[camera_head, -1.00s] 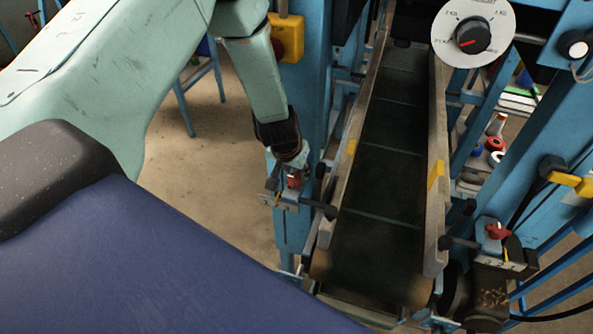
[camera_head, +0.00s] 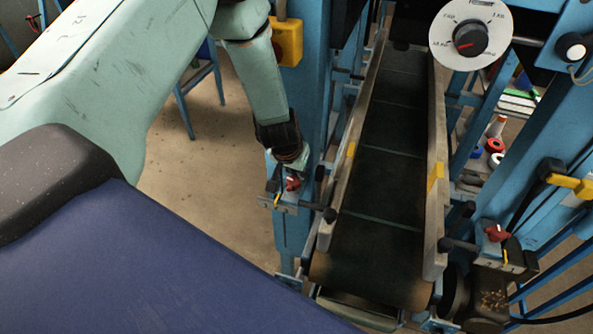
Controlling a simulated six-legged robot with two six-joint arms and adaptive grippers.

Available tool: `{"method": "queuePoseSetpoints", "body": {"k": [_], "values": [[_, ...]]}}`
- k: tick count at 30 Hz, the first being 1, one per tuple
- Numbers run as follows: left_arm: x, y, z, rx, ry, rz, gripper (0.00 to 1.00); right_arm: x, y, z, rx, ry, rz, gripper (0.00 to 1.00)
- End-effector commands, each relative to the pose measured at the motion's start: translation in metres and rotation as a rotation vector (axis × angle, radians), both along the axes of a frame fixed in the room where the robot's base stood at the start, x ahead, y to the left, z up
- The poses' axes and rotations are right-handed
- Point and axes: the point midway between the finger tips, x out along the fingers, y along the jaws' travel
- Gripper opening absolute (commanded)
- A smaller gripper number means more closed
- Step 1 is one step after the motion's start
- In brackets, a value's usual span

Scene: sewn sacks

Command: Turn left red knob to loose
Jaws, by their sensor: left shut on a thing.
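The left red knob (camera_head: 292,183) sits on a small grey bracket (camera_head: 290,204) on the blue post left of the conveyor. My left gripper (camera_head: 290,171) is over the knob from above, its jaws shut on it; the fingertips are small and partly hidden. A matching right red knob (camera_head: 497,233) sits on a bracket right of the conveyor. My right gripper is not in view.
The dark conveyor belt (camera_head: 380,190) runs between metal side rails with yellow blocks. A round weight dial (camera_head: 470,35) is at the top right. A blue padded surface (camera_head: 130,265) fills the lower left. Bare floor (camera_head: 205,190) lies left of the post.

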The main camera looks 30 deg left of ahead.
Motion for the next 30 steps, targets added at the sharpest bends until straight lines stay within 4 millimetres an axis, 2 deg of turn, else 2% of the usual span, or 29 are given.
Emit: {"method": "queuePoseSetpoints", "body": {"k": [1,10,20,21,30], "values": [[-0.005,-0.001,-0.003,-0.004,0.014,0.004,0.00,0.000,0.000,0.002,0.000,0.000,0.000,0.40],[-0.007,0.000,-0.002,-0.005,0.018,0.082,0.00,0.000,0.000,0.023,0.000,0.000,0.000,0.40],[-0.008,0.000,-0.005,-0.006,0.020,0.095,0.00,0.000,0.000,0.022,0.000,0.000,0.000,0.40],[-0.008,0.000,-0.005,-0.006,0.020,0.095,0.15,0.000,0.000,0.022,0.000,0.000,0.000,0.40],[-0.007,0.000,-0.004,-0.006,0.017,0.095,0.38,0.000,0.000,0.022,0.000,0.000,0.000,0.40]]}}
